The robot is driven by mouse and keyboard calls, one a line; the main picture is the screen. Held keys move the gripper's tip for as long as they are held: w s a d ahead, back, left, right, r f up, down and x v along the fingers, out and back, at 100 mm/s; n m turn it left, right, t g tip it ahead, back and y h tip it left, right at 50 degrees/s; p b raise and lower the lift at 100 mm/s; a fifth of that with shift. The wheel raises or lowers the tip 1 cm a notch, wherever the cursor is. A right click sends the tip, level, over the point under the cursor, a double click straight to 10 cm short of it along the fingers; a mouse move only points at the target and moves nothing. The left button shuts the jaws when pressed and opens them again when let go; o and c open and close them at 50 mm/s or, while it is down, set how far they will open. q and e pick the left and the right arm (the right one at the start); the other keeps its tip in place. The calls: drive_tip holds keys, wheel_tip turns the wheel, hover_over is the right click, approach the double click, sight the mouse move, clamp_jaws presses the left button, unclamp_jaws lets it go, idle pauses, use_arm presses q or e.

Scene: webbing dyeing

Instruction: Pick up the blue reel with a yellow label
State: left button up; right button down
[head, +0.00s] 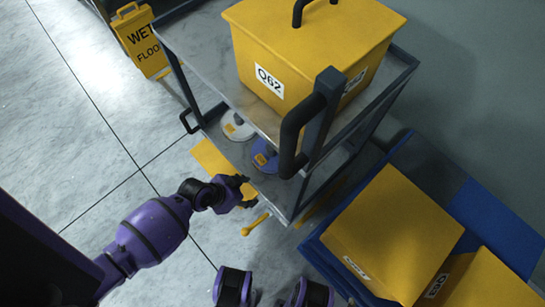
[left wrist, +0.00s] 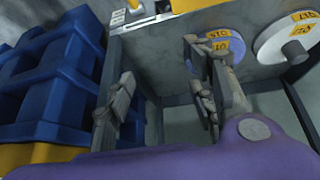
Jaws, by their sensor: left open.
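The blue reel (head: 267,154) with a yellow label lies on the cart's lower shelf, partly shaded by the upper shelf. It also shows at the top of the left wrist view (left wrist: 237,48), partly hidden behind one finger. A white reel (head: 237,126) with a yellow label lies beside it, and it shows at the right in the left wrist view (left wrist: 283,42). My left gripper (head: 244,190) is open and empty, just outside the shelf's near edge, short of the blue reel. Its spread fingers show in the left wrist view (left wrist: 160,82). My right gripper is not visible.
The cart's upper shelf (head: 200,60) carries a yellow lidded box (head: 310,45) above the reels. Cart posts and a dark handle (head: 300,120) stand close by. A blue pallet (head: 410,150) with yellow boxes (head: 390,235) is at right. A wet-floor sign (head: 140,40) stands at left.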

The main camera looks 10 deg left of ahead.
use_arm(q)
drive_tip(key=w+f+m+b, duration=0.1)
drive_tip(key=w+f+b, duration=0.25)
drive_tip(key=w, duration=0.35)
drive_tip(key=w+f+m+b, duration=0.1)
drive_tip(key=w+f+b, duration=0.25)
drive_tip(key=w, duration=0.25)
drive_tip(key=m+g+b, duration=0.1)
drive_tip(key=m+b, duration=0.1)
drive_tip(key=b, duration=0.3)
hover_over(269, 147)
drive_tip(key=s+a, duration=0.2)
drive_tip(key=a, duration=0.1)
drive_tip(key=shift+s+d+f+h, duration=0.2)
drive_tip(key=shift+f+h, duration=0.1)
drive_tip(key=shift+h, duration=0.1)
drive_tip(key=shift+b+x, duration=0.6)
drive_tip(key=shift+x, duration=0.6)
drive_tip(key=b+x, duration=0.2)
drive_tip(key=x, duration=0.2)
drive_tip(key=shift+w+f, duration=0.2)
drive_tip(key=shift+w, duration=0.05)
drive_tip(key=shift+r, duration=0.1)
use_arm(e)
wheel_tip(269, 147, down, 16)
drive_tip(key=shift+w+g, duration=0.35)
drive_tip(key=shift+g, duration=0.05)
